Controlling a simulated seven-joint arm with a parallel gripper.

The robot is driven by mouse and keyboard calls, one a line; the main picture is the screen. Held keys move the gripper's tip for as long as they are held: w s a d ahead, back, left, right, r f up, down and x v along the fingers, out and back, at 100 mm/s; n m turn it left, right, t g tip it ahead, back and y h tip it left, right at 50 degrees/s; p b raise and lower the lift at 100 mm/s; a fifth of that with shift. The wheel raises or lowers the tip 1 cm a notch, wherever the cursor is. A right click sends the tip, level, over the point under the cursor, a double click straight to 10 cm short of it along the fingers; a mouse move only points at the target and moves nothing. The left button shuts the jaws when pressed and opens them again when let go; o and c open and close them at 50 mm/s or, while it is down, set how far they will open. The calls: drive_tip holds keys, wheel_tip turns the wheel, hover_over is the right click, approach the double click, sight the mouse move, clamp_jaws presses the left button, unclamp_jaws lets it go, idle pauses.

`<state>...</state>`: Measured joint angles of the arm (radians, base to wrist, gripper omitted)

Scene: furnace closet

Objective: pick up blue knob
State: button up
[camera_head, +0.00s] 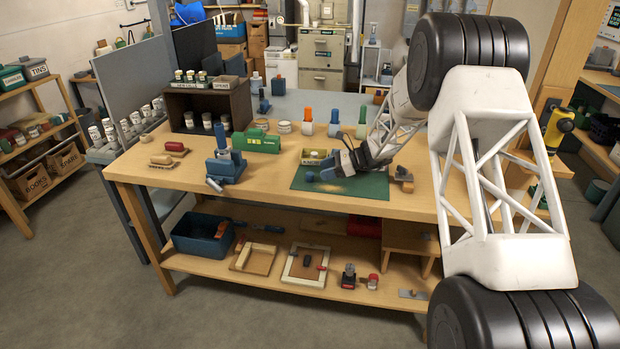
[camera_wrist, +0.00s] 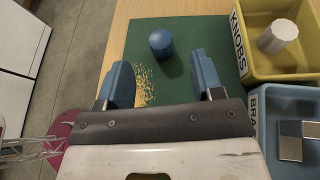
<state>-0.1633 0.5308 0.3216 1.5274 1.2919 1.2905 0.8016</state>
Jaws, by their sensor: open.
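The blue knob (camera_wrist: 160,43) is a small round-topped piece standing on the green mat (camera_wrist: 190,22). In the head view the blue knob (camera_head: 310,177) is near the mat's left end. My gripper (camera_wrist: 160,62) is open, with its two blue fingers spread and nothing between them. In the wrist view the knob lies just beyond the fingertips, roughly centred between them. In the head view my gripper (camera_head: 330,168) is low over the mat, close to the right of the knob. I cannot tell its exact height.
A yellow bin labelled KNOBS (camera_wrist: 243,62) holds a whitish knob, right of the mat. A blue bin (camera_wrist: 262,125) with metal plates is beside it. Wood shavings (camera_wrist: 143,85) lie on the mat. A blue clamp-like tool (camera_head: 226,166) and green box (camera_head: 258,142) stand farther left.

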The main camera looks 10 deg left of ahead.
sight(311, 173)
drive_tip(key=shift+x, duration=2.55)
drive_tip(key=shift+f, duration=0.1)
drive_tip(key=c, duration=1)
drive_tip(key=shift+r, duration=0.2)
